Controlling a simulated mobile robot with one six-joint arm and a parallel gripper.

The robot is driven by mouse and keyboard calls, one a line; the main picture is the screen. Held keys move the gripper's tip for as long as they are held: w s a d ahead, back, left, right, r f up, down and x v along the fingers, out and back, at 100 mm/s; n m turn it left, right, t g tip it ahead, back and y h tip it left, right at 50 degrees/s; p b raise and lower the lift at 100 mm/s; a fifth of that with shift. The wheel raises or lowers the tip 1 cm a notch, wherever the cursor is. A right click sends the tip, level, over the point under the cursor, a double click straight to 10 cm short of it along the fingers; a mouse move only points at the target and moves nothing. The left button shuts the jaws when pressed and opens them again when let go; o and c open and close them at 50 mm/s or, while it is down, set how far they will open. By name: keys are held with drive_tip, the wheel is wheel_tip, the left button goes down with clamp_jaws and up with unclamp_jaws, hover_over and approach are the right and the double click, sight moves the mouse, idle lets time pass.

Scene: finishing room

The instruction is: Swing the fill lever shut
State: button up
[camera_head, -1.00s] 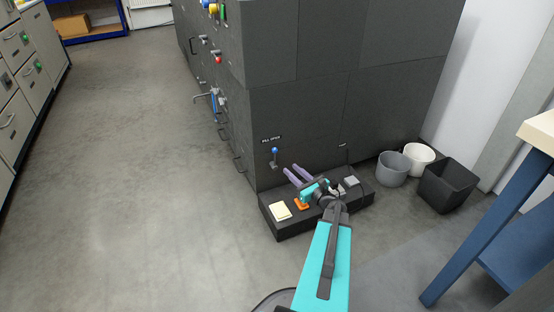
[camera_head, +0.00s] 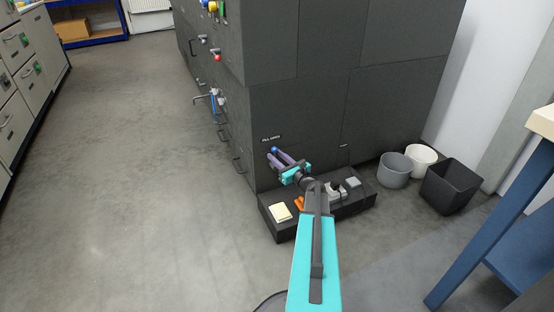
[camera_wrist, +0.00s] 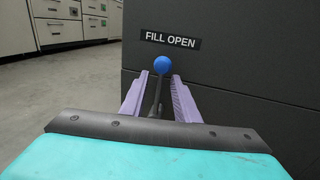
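The fill lever has a blue ball knob (camera_wrist: 163,65) on a dark stem (camera_wrist: 156,97). In the wrist view it stands upright below the "FILL OPEN" label (camera_wrist: 171,40) on the dark cabinet. My gripper (camera_wrist: 162,76) is open, with one purple finger on each side of the lever. I see gaps between the fingers and the stem. In the head view my gripper (camera_head: 279,155) reaches the cabinet front, and only the blue knob (camera_head: 274,149) shows by its fingertips. The lever's base is hidden there.
A low black ledge (camera_head: 284,232) runs along the cabinet's foot, holding a pale yellow pad (camera_head: 281,211), an orange item (camera_head: 299,203) and small grey items. A grey bucket (camera_head: 394,170), white bucket (camera_head: 421,158) and black bin (camera_head: 450,187) stand right. Floor at left is clear.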

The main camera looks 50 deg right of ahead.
clamp_jaws()
